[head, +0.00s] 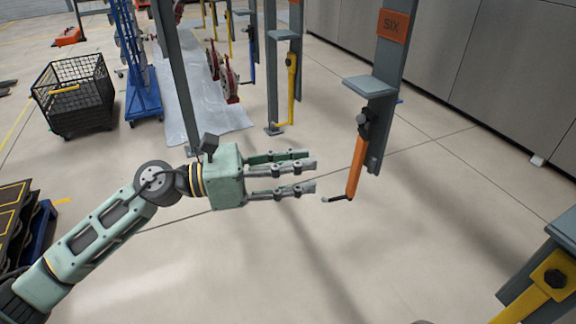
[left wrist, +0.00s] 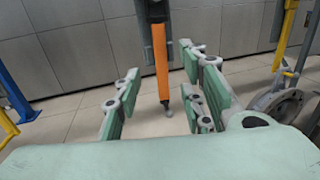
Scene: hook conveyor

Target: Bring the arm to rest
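My left arm reaches in from the left in the head view. Its gripper (head: 312,175) is open and empty, with the fingers pointing right. An orange hook (head: 356,168) with a dark, bent lower end hangs from the grey post marked SIX (head: 392,25). The hook is just beyond the fingertips, apart from them. In the left wrist view the orange hook (left wrist: 161,55) hangs ahead, between the spread fingers of the gripper (left wrist: 165,100). My right gripper does not show in either view.
A black wire basket (head: 75,95) stands at the upper left beside a blue rack (head: 140,80). A post with a yellow hook (head: 291,75) stands behind. Another yellow part (head: 550,278) on a grey post is at the lower right. The floor below the gripper is clear.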

